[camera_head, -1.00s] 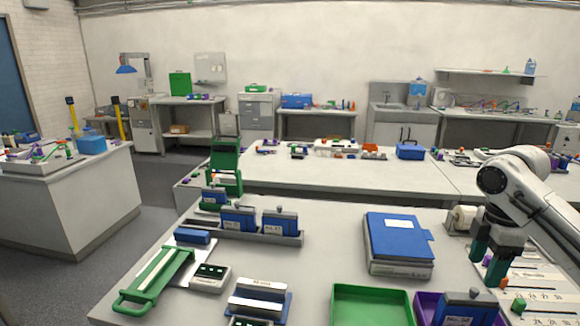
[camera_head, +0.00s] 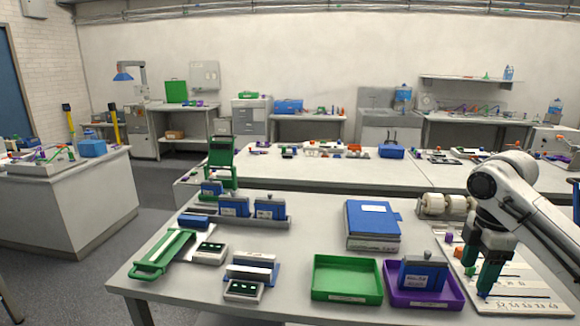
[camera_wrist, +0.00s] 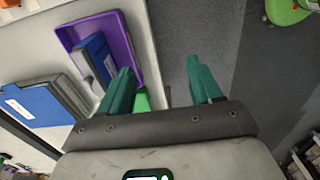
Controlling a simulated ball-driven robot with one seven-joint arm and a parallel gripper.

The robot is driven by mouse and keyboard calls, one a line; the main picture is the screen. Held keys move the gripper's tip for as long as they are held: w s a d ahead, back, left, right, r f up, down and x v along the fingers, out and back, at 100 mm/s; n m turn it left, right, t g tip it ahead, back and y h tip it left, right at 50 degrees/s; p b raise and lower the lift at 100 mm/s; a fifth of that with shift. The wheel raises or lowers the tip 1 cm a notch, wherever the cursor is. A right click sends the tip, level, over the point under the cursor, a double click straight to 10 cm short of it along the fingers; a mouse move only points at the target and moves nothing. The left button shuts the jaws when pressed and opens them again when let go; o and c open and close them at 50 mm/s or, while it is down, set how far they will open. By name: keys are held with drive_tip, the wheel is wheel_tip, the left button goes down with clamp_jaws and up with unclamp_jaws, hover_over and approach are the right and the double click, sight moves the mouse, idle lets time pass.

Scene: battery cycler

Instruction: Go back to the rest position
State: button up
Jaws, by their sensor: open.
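My gripper (camera_head: 482,270) is at the right of the head view, over the white marked board at the table's right end. Its green fingers point down and stand apart, with nothing between them. In the wrist view my gripper (camera_wrist: 160,88) is open, and grey floor and part of the table edge show beyond the fingers. My white arm reaches in from the right edge.
A purple tray (camera_head: 436,301) holds a blue battery block (camera_head: 424,273), left of my gripper. Beside it are a green tray (camera_head: 347,293) and a blue binder (camera_head: 372,219). A rack (camera_head: 285,222) of blue blocks stands further left. Another bench stands behind.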

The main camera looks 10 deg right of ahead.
drive_tip(key=a+f+m+t+y, duration=0.1)
drive_tip(key=a+f+y, duration=0.1)
drive_tip(key=a+f, duration=0.5)
drive_tip(key=a+f+m+t+y, duration=0.1)
drive_tip(key=a+f, duration=0.1)
drive_tip(key=a, duration=0.8)
drive_tip(key=s+a+f+m+t+y, duration=0.1)
drive_tip(key=s+a+f+m, duration=0.3)
drive_tip(key=s+a+f, duration=0.3)
drive_tip(key=s+f+m, duration=0.5)
drive_tip(key=s+f, duration=0.4)
drive_tip(key=s, duration=0.3)
drive_tip(key=s+d+f+m+g+h, duration=0.1)
drive_tip(key=s+d+m+h, duration=0.1)
drive_tip(key=s, duration=0.5)
drive_tip(key=s+d+f+m+h, duration=0.2)
drive_tip(key=s+d, duration=0.2)
drive_tip(key=s, duration=0.3)
drive_tip(key=shift+s+g, duration=0.35)
drive_tip(key=shift+g, duration=0.05)
drive_tip(key=shift+f, duration=0.1)
